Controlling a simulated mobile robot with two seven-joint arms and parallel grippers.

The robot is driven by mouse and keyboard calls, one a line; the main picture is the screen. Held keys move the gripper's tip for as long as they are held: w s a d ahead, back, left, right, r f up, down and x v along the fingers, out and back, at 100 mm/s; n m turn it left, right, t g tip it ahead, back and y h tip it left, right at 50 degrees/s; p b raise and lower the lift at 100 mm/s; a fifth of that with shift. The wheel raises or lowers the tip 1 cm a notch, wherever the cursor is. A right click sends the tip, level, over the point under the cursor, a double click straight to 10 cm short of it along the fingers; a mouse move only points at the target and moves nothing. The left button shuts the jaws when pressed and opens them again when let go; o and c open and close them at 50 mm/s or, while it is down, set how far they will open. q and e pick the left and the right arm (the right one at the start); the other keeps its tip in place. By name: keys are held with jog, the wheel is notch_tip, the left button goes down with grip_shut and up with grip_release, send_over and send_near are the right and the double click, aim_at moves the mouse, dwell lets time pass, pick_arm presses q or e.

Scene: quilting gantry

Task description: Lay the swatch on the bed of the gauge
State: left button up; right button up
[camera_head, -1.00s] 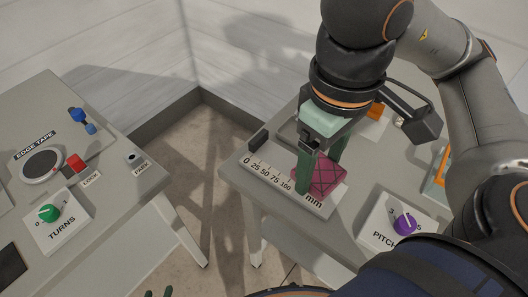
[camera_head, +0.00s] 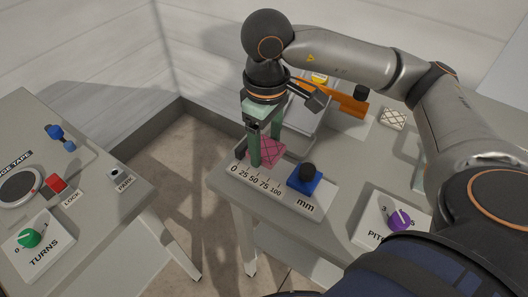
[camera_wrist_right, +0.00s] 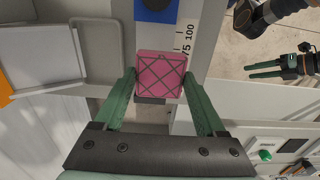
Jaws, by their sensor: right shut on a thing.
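The swatch (camera_head: 267,149) is a pink square with dark crossed lines. My right gripper (camera_head: 262,156) is shut on it, with a green finger on either side; the swatch also shows between the fingers in the right wrist view (camera_wrist_right: 161,74). It is low over the gauge (camera_head: 318,198), at the 0 end of its mm scale; I cannot tell whether it touches the bed. A blue slider (camera_head: 304,183) with a black knob stands farther along the gauge, apart from the swatch. My left gripper (camera_wrist_right: 268,70) shows only in the right wrist view, fingers apart and empty.
A PITCH panel with a purple knob (camera_head: 399,219) is at the right. Behind the gauge are a grey tray (camera_head: 307,135), an orange object (camera_head: 345,101) and a pale patterned square (camera_head: 394,118). A gap with floor separates the left table, with its green TURNS knob (camera_head: 29,238).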

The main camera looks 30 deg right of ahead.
aim_at(264, 144)
jog(key=f, duration=0.3)
jog(key=shift+w+d+f, duration=0.1)
jog(key=shift+w+f, duration=0.05)
jog(key=shift+w, duration=0.25)
jog(key=shift+f, duration=0.4)
jog(key=shift+f+b, duration=0.25)
jog(key=shift+b, duration=0.15)
jog(key=o, duration=1.2)
jog(key=shift+r, duration=0.15)
jog(key=shift+o, duration=0.2)
notch_tip(264, 144, up, 12)
jog(key=shift+r+p, duration=0.15)
jog(key=shift+p, duration=0.9)
